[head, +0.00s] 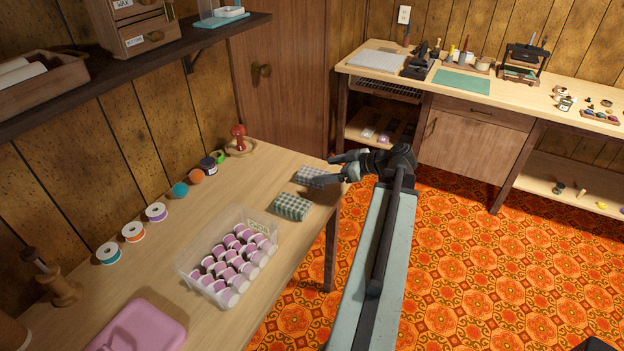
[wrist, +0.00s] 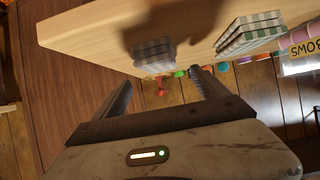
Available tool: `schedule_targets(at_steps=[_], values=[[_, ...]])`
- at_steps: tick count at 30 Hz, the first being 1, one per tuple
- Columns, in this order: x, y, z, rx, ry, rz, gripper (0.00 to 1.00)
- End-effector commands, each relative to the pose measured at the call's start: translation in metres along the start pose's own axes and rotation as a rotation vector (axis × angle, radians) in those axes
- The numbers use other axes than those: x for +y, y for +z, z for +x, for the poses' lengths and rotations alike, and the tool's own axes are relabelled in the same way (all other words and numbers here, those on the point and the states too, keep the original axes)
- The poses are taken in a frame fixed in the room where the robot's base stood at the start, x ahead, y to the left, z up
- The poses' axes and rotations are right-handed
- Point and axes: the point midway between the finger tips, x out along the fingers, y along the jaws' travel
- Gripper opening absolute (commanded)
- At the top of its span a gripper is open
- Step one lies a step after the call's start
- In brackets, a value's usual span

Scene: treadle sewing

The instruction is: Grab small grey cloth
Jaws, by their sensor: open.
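The small grey cloth (head: 311,177) is a folded, checked piece lying near the far right corner of the wooden table. In the wrist view the grey cloth (wrist: 153,54) shows just beyond the fingertips, roughly between them. My gripper (head: 334,169) is open beside the right end of the cloth. In the wrist view my gripper (wrist: 161,78) has nothing between its fingers. I cannot tell whether a finger touches the cloth. A green checked folded cloth (head: 291,207) lies close by, and it also shows in the wrist view (wrist: 248,35).
A clear bin (head: 186,268) of purple-and-white spools stands nearer on the table (head: 262,165). Loose thread spools (head: 156,212) line the wall side. A red pincushion-like item (head: 238,138) stands at the far corner. Open patterned floor lies right of the table.

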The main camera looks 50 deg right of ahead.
Motion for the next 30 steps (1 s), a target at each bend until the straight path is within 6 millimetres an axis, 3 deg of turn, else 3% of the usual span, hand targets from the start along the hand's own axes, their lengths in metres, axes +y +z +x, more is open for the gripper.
schedule_targets(at_steps=[8,15,22,30], values=[[0.0,0.008,0.046,0.0,-0.002,-0.002,0.84],[-0.001,0.004,0.049,0.0,-0.001,-0.001,0.84],[-0.001,0.004,0.049,0.0,-0.001,-0.001,0.2],[-0.001,0.004,0.049,0.0,-0.002,-0.001,0.19]])
